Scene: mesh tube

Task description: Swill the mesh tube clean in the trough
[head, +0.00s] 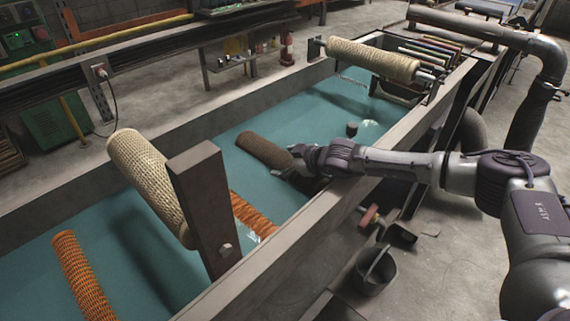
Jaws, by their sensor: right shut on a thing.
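A dark brown mesh tube (263,148) lies at a slant over the blue-green water of the long trough (240,268). My right gripper (292,170) reaches over the trough's near wall and is shut on the tube's right end. The tube's far end points up and left. I cannot tell how deep the tube sits in the water. The gripper's fingers are dark and partly hidden by the wrist. My left gripper is not in view.
A thick post (205,205) with a pale woven roller (150,185) stands left of the tube. Orange mesh tubes (82,278) lie in the water. Another pale roller (372,60) spans the far end, near a rack of rods (432,52). A dark bucket (374,270) stands outside the near wall.

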